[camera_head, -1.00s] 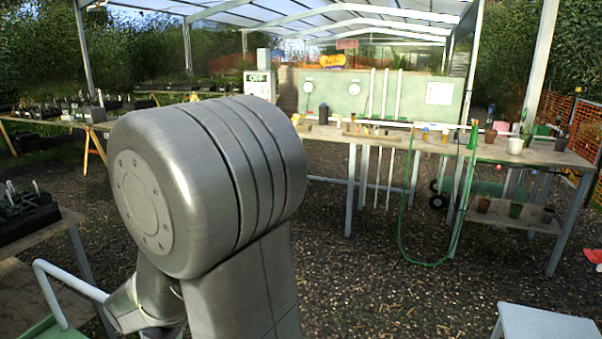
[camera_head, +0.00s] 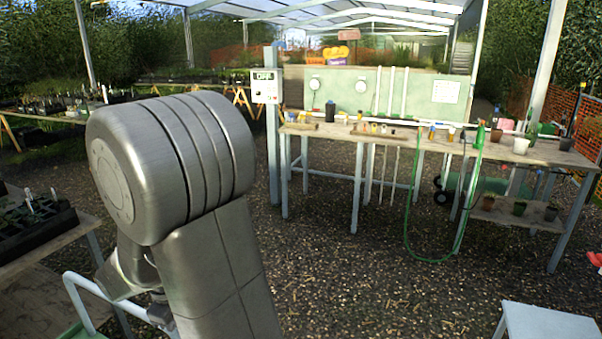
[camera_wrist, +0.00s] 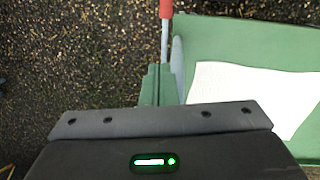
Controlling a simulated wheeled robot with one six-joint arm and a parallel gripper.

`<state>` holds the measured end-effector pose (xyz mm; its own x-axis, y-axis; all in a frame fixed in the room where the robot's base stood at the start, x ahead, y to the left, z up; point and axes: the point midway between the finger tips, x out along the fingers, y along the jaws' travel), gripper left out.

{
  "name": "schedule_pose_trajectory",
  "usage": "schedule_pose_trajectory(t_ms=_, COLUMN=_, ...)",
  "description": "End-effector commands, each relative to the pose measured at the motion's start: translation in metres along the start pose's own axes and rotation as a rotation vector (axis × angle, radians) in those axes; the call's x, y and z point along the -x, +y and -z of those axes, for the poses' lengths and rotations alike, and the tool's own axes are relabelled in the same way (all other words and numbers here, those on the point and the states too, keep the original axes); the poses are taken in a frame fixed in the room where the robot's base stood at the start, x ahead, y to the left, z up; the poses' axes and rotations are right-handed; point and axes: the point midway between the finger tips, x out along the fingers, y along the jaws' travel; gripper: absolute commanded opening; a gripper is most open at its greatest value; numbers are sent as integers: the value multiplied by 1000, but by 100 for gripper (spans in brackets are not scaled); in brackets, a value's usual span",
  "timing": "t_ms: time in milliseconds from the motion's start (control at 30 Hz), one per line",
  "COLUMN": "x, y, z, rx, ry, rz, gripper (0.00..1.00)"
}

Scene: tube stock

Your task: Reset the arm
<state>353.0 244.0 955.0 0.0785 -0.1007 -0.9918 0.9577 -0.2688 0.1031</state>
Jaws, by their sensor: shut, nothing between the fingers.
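My gripper (camera_wrist: 157,84) shows at the middle of the wrist view, beyond its dark housing with a lit green light. Its fingers look shut, with nothing between them. In the head view my arm's large grey joint fills the left foreground, and the arm is bent. My gripper cannot be made out there.
A green tray (camera_wrist: 215,40) holding a white sheet (camera_wrist: 245,90) lies beside my gripper in the wrist view. A long wooden bench (camera_head: 345,133) with pots stands ahead, a green hose (camera_head: 408,215) hanging from it. A pale table (camera_head: 550,322) is at lower right. Gravel between is clear.

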Motion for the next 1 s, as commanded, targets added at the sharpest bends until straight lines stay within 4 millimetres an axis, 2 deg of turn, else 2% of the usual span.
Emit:
schedule_pose_trajectory(t_ms=100, x=22, y=0, z=1, rx=0, ry=4, rz=-1, gripper=0)
schedule_pose_trajectory(t_ms=333, x=50, y=0, z=1, rx=0, ry=2, rz=0, gripper=0)
schedule_pose_trajectory(t_ms=500, x=57, y=0, z=0, rx=0, ry=0, rz=1, gripper=0)
schedule_pose_trajectory(t_ms=833, x=57, y=0, z=0, rx=-1, ry=0, rz=1, gripper=0)
schedule_pose_trajectory(t_ms=1000, x=61, y=-2, z=-8, rx=-15, ry=12, rz=3, gripper=0)
